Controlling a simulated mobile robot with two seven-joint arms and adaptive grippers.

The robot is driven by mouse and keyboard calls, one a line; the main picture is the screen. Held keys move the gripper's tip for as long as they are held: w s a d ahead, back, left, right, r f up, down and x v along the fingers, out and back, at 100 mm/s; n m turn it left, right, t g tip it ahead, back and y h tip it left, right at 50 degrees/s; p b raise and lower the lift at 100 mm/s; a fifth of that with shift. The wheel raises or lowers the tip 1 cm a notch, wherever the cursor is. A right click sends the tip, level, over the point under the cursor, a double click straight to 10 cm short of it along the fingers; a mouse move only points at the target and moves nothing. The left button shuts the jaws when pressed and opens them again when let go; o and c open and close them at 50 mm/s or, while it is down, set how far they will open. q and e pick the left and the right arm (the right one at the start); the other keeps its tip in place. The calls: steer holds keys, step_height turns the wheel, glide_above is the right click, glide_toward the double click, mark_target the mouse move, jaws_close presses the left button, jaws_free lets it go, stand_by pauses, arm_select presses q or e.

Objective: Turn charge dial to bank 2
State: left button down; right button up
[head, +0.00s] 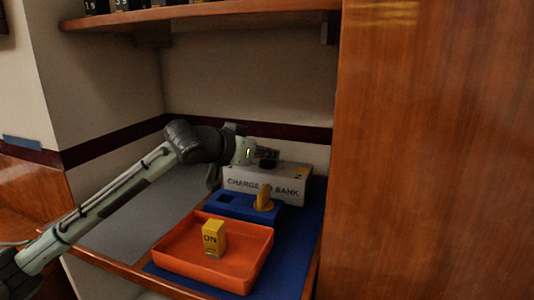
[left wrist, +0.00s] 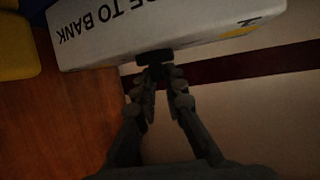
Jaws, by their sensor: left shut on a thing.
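The charge box (head: 268,186), grey-white and lettered "CHARGE TO BANK", stands at the back of the blue mat. A yellow mark with a "2" (head: 300,172) is on its upper right. My left gripper (head: 268,158) is at the box's top edge. In the left wrist view the box (left wrist: 170,22) appears upside down, and my left gripper's fingers (left wrist: 158,72) are shut on a small dark dial (left wrist: 154,57) at its edge. The dial's pointing direction cannot be told. My right gripper is not in view.
A blue block (head: 238,206) with a yellow upright piece (head: 263,198) stands before the box. An orange tray (head: 182,268) holds a yellow "ON" block (head: 213,237). A wooden panel (head: 430,150) closes the right side; a shelf (head: 200,13) hangs above.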

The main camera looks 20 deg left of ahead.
arm_select(q)
steer(key=m+g+h, duration=0.1)
steer(key=h, duration=0.1)
steer(key=m+g+h, duration=0.1)
steer(key=m, duration=0.1)
steer(key=shift+w+a+m+h, duration=0.1)
steer(key=shift+a+m+h, duration=0.1)
steer(key=shift+m+h, duration=0.15)
steer(key=m+g+h, duration=0.3)
steer(key=m+g, duration=0.1)
steer(key=shift+d+r+m+h, duration=0.1)
steer(key=shift+m+h, duration=0.15)
steer(key=shift+h, duration=0.1)
steer(key=m+g, duration=0.2)
steer(key=m+g+h, duration=0.1)
steer(key=m+g, duration=0.1)
steer(key=shift+w+g+h, duration=0.1)
steer(key=shift+g+h, duration=0.2)
steer(key=shift+m+g, duration=1)
steer(key=shift+g, duration=0.1)
steer(key=shift+f+m+g, duration=0.25)
steer(key=shift+m+g, duration=0.05)
steer(key=shift+g, duration=0.1)
steer(key=c, duration=1.6)
jaws_free()
steer(key=shift+r, duration=0.1)
